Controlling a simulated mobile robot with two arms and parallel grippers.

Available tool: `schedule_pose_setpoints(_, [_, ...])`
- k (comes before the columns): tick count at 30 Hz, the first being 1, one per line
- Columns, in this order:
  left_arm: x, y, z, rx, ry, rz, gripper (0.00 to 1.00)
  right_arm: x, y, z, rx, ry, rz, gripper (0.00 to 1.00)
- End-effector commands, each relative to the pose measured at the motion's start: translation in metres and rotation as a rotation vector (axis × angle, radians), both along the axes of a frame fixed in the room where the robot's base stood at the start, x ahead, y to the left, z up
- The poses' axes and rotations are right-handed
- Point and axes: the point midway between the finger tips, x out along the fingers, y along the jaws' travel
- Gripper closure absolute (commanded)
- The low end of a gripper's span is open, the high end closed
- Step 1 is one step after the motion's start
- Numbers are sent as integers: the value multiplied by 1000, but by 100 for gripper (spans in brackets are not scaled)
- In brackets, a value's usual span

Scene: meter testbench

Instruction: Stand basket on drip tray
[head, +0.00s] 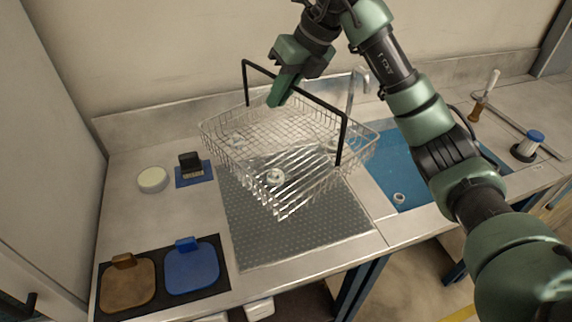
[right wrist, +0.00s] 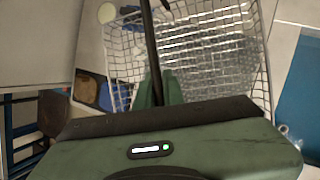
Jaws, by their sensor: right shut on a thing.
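A wire mesh basket (head: 222,139) with a black arched handle (head: 345,140) is at the middle of the bench. My right gripper (head: 279,98) is shut on the top bar of the handle. In the right wrist view the fingers (right wrist: 157,88) close around the black bar, with the mesh basket (right wrist: 262,60) below. A shiny ribbed surface, seemingly the drip tray (head: 300,170), shows through the mesh, over a grey dimpled mat (head: 300,238). I cannot tell whether the basket touches it. My left gripper is out of view.
At left are a round white dish (head: 152,179), a black block (head: 190,160) on a blue pad, and brown (head: 127,286) and blue (head: 192,270) pads. A blue-capped item (head: 527,146) stands far right.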

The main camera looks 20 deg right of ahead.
Motion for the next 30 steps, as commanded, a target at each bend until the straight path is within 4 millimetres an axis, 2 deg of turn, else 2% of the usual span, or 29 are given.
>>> schedule_pose_setpoints(6, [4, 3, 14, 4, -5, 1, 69, -1, 0, -56, 2, 5, -1, 100])
schedule_pose_setpoints(12, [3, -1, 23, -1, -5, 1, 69, -1, 0, -99, 3, 0, -1, 100])
schedule_pose_setpoints(18, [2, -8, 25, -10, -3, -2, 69, 0, 0, -119, 2, -3, -1, 100])
schedule_pose_setpoints(22, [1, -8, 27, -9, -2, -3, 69, 0, 0, -128, 2, -1, -1, 100])
schedule_pose_setpoints(30, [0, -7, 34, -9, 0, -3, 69, 0, -1, -158, 2, -2, 0, 100])
